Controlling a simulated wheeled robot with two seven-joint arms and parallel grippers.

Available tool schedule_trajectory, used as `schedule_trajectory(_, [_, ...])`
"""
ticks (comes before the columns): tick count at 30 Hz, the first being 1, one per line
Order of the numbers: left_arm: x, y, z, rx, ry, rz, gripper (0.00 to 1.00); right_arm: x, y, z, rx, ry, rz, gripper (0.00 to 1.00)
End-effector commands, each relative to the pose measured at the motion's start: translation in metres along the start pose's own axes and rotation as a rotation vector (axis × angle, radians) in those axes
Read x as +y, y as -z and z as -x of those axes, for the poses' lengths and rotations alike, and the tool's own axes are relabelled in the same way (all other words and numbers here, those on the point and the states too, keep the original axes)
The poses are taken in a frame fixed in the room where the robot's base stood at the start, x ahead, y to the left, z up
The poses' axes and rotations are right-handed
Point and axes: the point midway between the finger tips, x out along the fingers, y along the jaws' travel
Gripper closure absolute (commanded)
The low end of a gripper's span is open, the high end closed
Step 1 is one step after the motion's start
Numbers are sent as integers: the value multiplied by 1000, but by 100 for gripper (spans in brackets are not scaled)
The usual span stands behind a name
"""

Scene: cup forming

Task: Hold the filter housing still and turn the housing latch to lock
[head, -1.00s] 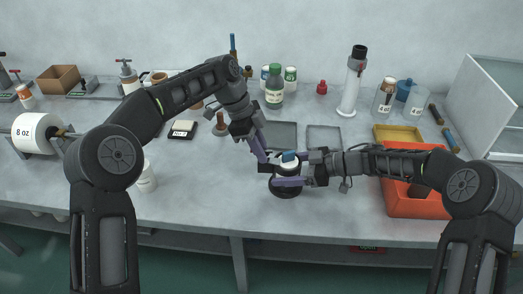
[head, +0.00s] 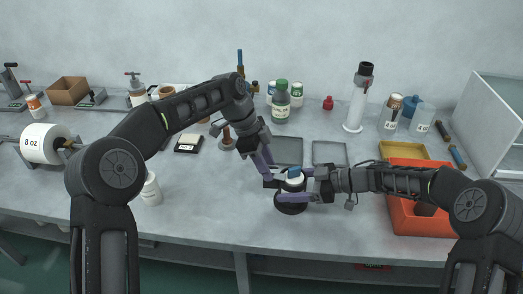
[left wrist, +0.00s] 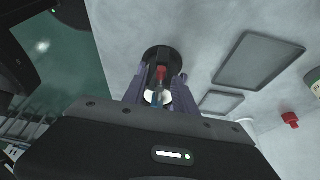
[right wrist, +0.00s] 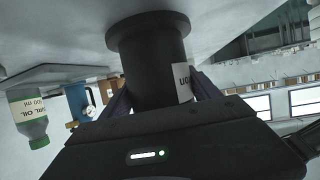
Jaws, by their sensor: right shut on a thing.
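The filter housing (head: 289,208) stands upright on the table in front of me, with a dark round base, a pale top and a blue piece on it, likely the latch (head: 294,173). In the right wrist view the housing (right wrist: 152,62) is a black cylinder with a wide flange and a white label. My right gripper (head: 300,188) is shut on its body from the right. My left gripper (head: 268,176) reaches down at the top from the upper left. In the left wrist view its fingers (left wrist: 157,88) are apart on either side of the red and blue latch (left wrist: 157,98); contact is unclear.
Two grey trays (head: 329,164) lie just behind the housing. A green-capped bottle (head: 281,104) stands beyond them. An orange bin (head: 412,228) is on the right, under my right arm. A white jar (head: 151,189) stands on the left. The table's front centre-left is clear.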

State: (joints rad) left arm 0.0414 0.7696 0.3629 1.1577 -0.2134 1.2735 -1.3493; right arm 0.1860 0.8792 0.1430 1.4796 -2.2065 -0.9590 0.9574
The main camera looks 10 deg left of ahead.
Motion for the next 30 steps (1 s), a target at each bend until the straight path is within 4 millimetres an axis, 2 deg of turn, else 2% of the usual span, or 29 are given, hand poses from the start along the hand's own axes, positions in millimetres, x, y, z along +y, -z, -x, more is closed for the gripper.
schedule_trajectory(30, [1,2,-1,-3,489,1176,67,0,0,0,1,0,1,94])
